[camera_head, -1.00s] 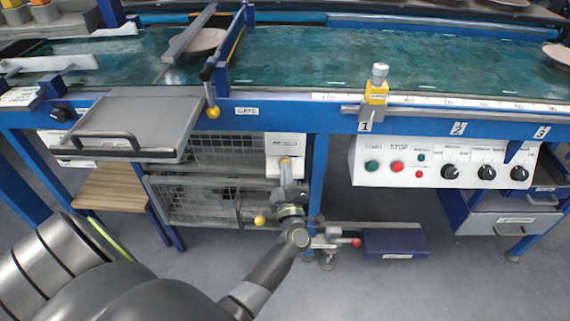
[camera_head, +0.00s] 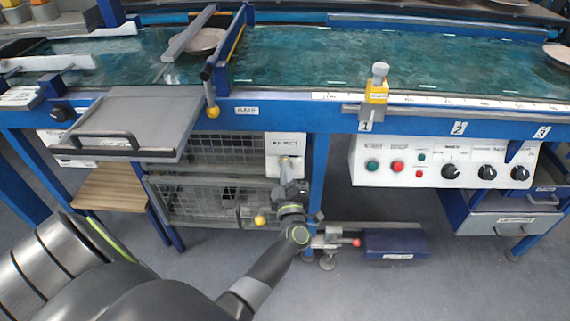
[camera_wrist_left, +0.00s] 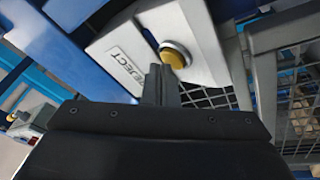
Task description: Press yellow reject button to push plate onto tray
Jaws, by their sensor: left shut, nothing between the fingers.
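The yellow reject button (camera_wrist_left: 175,55) sits on a white box labelled REJECT (camera_head: 284,144) under the conveyor's front rail. My left gripper (camera_wrist_left: 160,80) is shut and empty, its fingertips right at the lower edge of the button in the left wrist view. I cannot tell whether they touch it. In the head view, the left gripper (camera_head: 288,162) covers most of the button. A pale plate (camera_head: 205,41) lies on the green belt beside the blue gate (camera_head: 236,45). The grey tray (camera_head: 125,122) with a dark handle is at the left front of the conveyor. My right gripper is not in view.
A white control panel (camera_head: 440,162) with buttons and knobs hangs to the right. A wire-mesh cage (camera_head: 205,200) is beside and behind my left gripper. A blue foot pedal (camera_head: 395,243) lies on the floor. Another plate (camera_head: 558,52) is at the belt's far right.

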